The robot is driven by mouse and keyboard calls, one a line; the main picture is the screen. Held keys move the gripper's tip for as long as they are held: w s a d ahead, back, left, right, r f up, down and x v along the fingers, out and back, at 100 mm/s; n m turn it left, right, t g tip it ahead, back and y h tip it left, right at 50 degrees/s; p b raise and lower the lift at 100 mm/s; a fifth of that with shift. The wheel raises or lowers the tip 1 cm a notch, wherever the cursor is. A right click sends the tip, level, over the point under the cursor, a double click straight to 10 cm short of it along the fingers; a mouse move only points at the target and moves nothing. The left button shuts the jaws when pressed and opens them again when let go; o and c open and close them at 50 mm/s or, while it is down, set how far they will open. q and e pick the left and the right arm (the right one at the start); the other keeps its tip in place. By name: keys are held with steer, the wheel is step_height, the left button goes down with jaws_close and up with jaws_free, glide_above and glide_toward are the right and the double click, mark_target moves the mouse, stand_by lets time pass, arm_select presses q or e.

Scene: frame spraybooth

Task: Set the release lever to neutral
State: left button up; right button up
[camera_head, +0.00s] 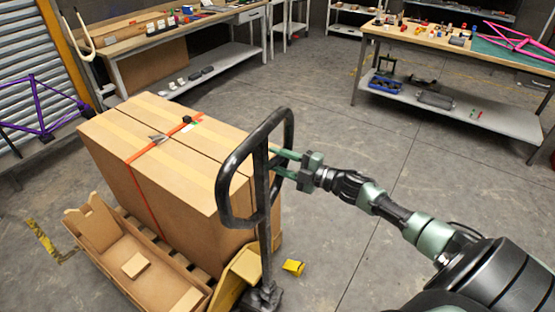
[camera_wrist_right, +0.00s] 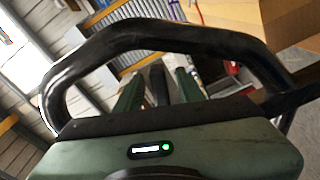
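The pallet truck's black handle loop (camera_head: 228,178) stands upright beside a big carton in the head view. It arches across the right wrist view (camera_wrist_right: 160,36). My right gripper (camera_head: 282,162) reaches into the loop from the right. In the wrist view its two green fingers (camera_wrist_right: 159,78) stand apart, with a dark upright piece (camera_wrist_right: 158,88) between them. This looks like the release lever, but its setting cannot be told. I see gaps beside it, so the gripper looks open around it. The lever is not distinct in the head view. My left gripper is not in view.
A large strapped carton (camera_head: 190,185) sits on a wooden pallet (camera_head: 185,262) left of the handle. A yellow object (camera_head: 293,267) lies on the floor right of the truck. Workbenches (camera_head: 455,48) stand at the back. The floor on the right is mostly clear.

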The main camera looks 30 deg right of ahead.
jaws_close()
stand_by(1.3)
